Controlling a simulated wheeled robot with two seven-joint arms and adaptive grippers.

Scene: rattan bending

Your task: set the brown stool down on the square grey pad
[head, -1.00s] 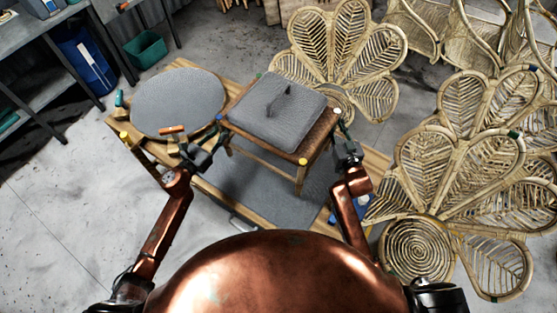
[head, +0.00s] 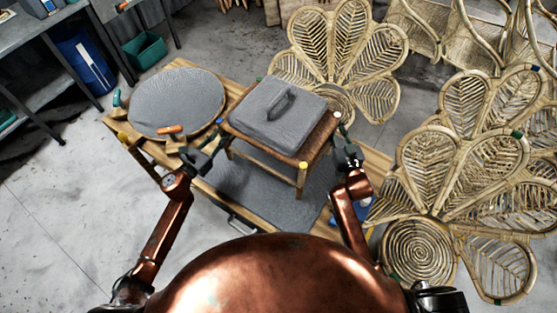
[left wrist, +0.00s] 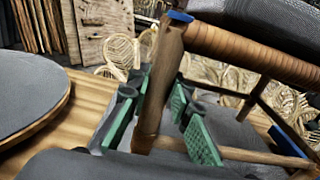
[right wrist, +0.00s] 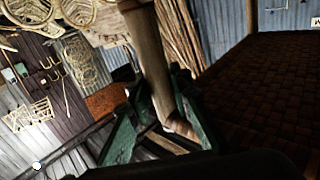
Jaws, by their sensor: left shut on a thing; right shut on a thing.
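The brown stool (head: 318,142) has a woven seat, wooden legs and coloured corner caps. It is over the square grey pad (head: 262,200) on the wooden table; I cannot tell whether its feet touch the pad. My left gripper (head: 208,152) is shut on a leg at the stool's left; its green fingers (left wrist: 155,122) flank that leg in the left wrist view. My right gripper (head: 346,155) is shut on a leg at the right, and the right wrist view shows a leg between its fingers (right wrist: 160,122). The stool hides part of the pad.
A grey block with a handle (head: 275,120) rests on the stool seat. A round grey pad (head: 178,100) lies at the table's left, with orange- and green-handled tools (head: 170,129) near it. Rattan petal-backed chairs (head: 455,160) crowd the right, and another (head: 335,50) stands behind.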

